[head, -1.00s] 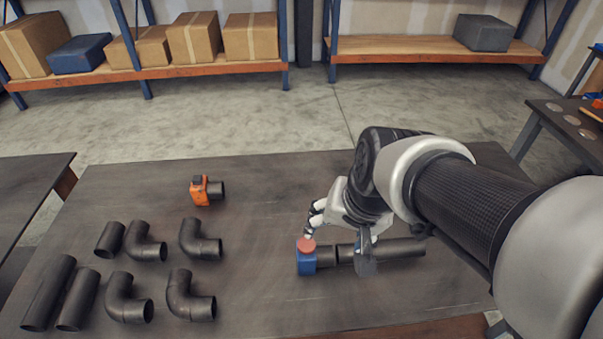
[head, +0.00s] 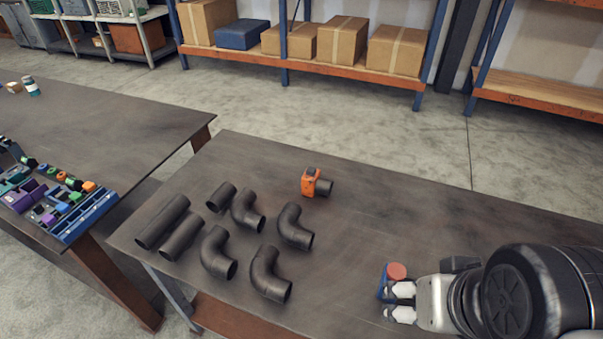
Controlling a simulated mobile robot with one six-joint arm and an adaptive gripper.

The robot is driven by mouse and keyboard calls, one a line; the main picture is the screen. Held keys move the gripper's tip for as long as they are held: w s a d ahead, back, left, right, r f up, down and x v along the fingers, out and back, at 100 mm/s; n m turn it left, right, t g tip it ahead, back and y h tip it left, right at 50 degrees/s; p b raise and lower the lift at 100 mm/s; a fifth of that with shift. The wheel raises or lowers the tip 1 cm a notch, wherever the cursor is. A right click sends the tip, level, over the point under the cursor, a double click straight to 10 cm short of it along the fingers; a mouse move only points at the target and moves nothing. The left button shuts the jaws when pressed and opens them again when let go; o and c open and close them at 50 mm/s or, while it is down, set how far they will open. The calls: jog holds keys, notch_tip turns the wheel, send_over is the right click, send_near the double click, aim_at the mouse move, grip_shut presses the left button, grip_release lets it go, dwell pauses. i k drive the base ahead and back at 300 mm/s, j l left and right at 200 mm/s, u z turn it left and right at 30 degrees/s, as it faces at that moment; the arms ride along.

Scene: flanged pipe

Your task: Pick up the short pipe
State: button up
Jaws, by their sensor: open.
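Several black elbows (head: 295,227) lie to the right of the short pipe. An orange fitting with a black stub (head: 311,184) stands near the far edge. A second table (head: 100,120) with a blue tool tray (head: 92,217) is at left. The table's middle is clear.

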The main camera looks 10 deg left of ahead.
aim_at(220, 201)
jog(key=u, duration=1.2)
jog(key=i+j, duration=1.35)
jog(key=j, duration=0.15)
jog(key=i+l+z, duration=0.05)
jog(key=l, duration=0.05)
